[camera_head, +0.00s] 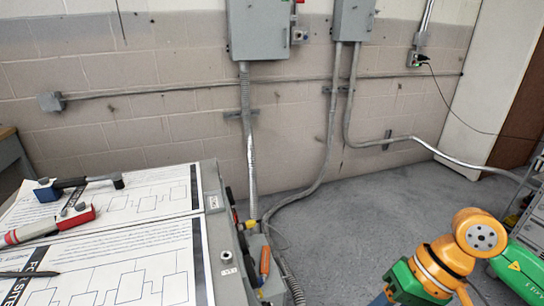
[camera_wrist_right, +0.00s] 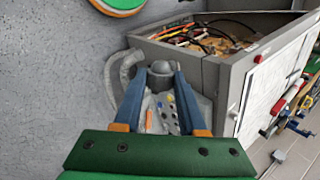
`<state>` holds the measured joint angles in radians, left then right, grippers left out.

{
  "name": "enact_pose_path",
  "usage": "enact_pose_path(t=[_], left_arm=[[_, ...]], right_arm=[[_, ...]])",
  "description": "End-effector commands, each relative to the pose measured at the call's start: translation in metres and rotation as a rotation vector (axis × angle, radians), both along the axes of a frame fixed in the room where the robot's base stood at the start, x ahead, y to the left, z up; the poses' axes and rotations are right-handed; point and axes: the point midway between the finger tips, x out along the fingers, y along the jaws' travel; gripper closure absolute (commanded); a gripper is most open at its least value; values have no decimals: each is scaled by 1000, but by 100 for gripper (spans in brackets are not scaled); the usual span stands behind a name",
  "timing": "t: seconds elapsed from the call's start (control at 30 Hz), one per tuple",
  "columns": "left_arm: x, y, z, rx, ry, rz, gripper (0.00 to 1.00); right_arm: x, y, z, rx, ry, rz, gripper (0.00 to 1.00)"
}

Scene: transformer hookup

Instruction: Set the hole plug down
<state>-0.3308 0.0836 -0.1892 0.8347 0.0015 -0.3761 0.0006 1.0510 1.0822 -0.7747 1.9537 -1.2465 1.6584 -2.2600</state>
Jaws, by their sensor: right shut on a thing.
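The hole plug (camera_wrist_right: 161,70) is a small round grey piece in the right wrist view. My right gripper (camera_wrist_right: 160,78) has its two blue fingers closed on either side of it. The plug is in front of a grey fitting and a pale panel, and I cannot tell whether it touches them. In the head view an orange and green arm of mine (camera_head: 440,262) shows at lower right, but its gripper is out of frame. My left gripper is in neither view.
An open grey box (camera_wrist_right: 225,70) with wires is right of the fingers in the wrist view. In the head view, a cabinet top (camera_head: 212,200) carries paper diagrams, a red-handled tool (camera_head: 50,225) and a blue-and-black tool (camera_head: 75,184).

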Motion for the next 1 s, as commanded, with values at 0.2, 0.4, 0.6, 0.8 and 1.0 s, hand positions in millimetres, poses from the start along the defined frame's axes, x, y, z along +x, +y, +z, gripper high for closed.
enact_pose_path(t=[0.2,0.4,0.6,0.8,1.0], left_arm=[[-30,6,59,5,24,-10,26],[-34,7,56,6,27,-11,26],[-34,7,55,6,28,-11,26],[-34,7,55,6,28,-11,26],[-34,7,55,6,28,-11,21]], right_arm=[[-1,-1,60,0,0,-4,100],[-1,-1,57,0,-1,-4,100],[-4,25,73,6,-7,154,100],[-14,73,103,1,-5,472,100],[-20,101,120,-1,-3,664,100]])
